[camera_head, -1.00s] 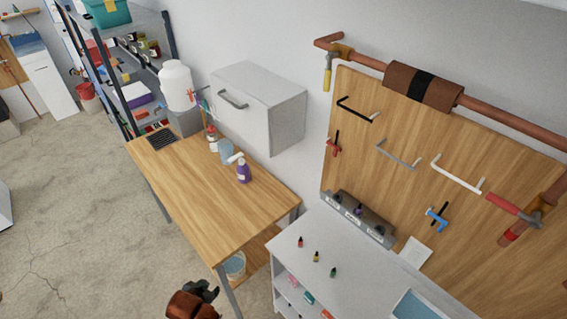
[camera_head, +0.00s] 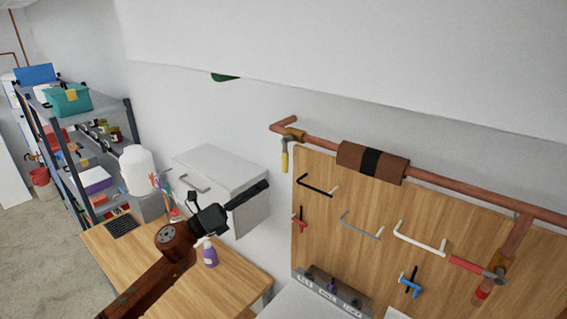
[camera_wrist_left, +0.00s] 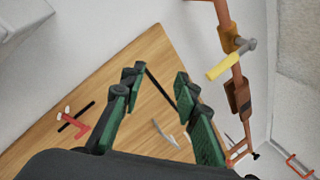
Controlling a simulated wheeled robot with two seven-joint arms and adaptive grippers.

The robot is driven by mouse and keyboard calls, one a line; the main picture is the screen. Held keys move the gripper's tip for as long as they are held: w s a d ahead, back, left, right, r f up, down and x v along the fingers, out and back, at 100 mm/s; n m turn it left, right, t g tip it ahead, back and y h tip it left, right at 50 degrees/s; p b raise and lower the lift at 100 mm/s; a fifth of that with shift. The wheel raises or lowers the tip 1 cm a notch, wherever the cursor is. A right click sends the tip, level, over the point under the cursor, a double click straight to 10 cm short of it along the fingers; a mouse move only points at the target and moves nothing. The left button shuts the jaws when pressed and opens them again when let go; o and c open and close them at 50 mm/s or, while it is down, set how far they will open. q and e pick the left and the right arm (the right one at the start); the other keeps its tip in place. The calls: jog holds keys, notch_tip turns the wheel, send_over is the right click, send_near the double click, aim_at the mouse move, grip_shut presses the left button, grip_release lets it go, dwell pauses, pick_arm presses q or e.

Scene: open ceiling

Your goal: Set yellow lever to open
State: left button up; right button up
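The yellow lever (camera_head: 284,159) hangs down from a brass valve (camera_head: 293,134) near the left end of the copper pipe (camera_head: 440,184), roughly square to the pipe. In the left wrist view the yellow lever (camera_wrist_left: 223,67) is at upper right, sticking out across the pipe (camera_wrist_left: 235,70). My left gripper (camera_head: 264,187) is raised in front of the wall cabinet, lower left of the lever in the head view. In the wrist view its two green-padded fingers (camera_wrist_left: 157,80) are apart with nothing held between them, and the lever lies beyond the right finger. My right gripper is not in view.
A wooden pegboard (camera_head: 325,225) holds hooks and a red lever (camera_head: 467,264) on a lower pipe branch. The white cabinet (camera_head: 215,170) is close behind my left gripper. A purple bottle (camera_head: 210,256) stands on the wooden table (camera_head: 225,290).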

aim_at(285, 160)
pick_arm(q)
jog(key=s+r+m+g, duration=0.4)
jog(key=r+m+g, duration=0.2)
jog(key=r+m, duration=0.45)
jog(key=shift+m+g, duration=0.3)
jog(key=shift+m, duration=0.15)
jog(key=p+x, duration=0.1)
jog(key=x, duration=0.1)
jog(key=p+x, duration=0.1)
jog(key=x, duration=0.2)
jog(key=p+x, duration=0.1)
jog(key=x, duration=0.2)
jog(key=shift+s+d+f, duration=0.1)
jog(key=shift+d+f, duration=0.15)
jog(key=shift+f, duration=0.05)
jog(key=shift+c, duration=0.6)
grip_shut()
